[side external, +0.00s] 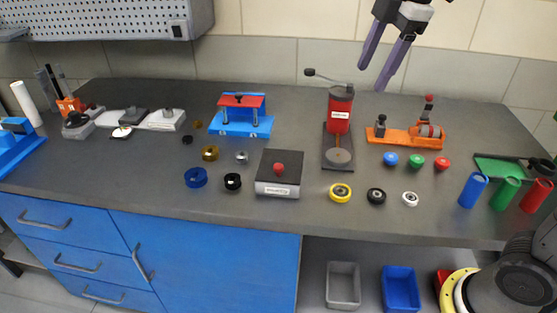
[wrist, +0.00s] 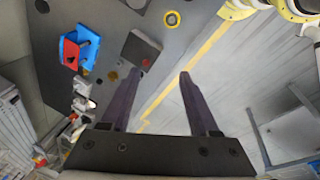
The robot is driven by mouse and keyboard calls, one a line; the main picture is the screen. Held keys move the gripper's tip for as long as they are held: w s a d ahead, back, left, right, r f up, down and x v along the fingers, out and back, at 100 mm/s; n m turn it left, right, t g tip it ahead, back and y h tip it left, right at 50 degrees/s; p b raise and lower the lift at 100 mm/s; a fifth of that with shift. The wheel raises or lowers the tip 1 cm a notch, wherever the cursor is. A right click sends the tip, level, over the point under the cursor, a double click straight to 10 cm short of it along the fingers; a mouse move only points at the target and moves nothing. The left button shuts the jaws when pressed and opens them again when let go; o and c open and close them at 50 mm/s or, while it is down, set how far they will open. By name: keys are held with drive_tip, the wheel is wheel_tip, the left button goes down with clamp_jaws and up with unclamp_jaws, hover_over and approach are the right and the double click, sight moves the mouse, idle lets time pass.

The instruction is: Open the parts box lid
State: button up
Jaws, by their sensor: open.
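The parts box (side external: 278,188) is a small light box with a dark flat lid (side external: 270,165) and a red knob (side external: 279,168) on top. It stands near the front middle of the bench, and its lid looks closed. In the wrist view the box (wrist: 139,48) shows beyond my left finger's tip, with its red knob (wrist: 146,62) near that tip. My gripper (side external: 386,60) is open and empty, high above the back of the bench, up and to the right of the box. It also shows in the wrist view (wrist: 161,73), with its two fingers well apart.
A red press (side external: 340,110) with a crank handle stands right of the box. A blue fixture (side external: 240,118) stands behind it to the left. Coloured cups (side external: 505,194) stand at the right.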

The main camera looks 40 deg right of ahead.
drive_tip(key=w+a+f+n+g, duration=0.1)
drive_tip(key=w+a+f+n, duration=0.25)
drive_tip(key=w, duration=0.65)
drive_tip(key=g, duration=0.2)
hover_over(279, 166)
wheel_tip(279, 166, down, 9)
wheel_tip(279, 166, down, 14)
drive_tip(key=shift+r, duration=0.25)
clamp_jaws()
drive_tip(key=shift+r, duration=0.1)
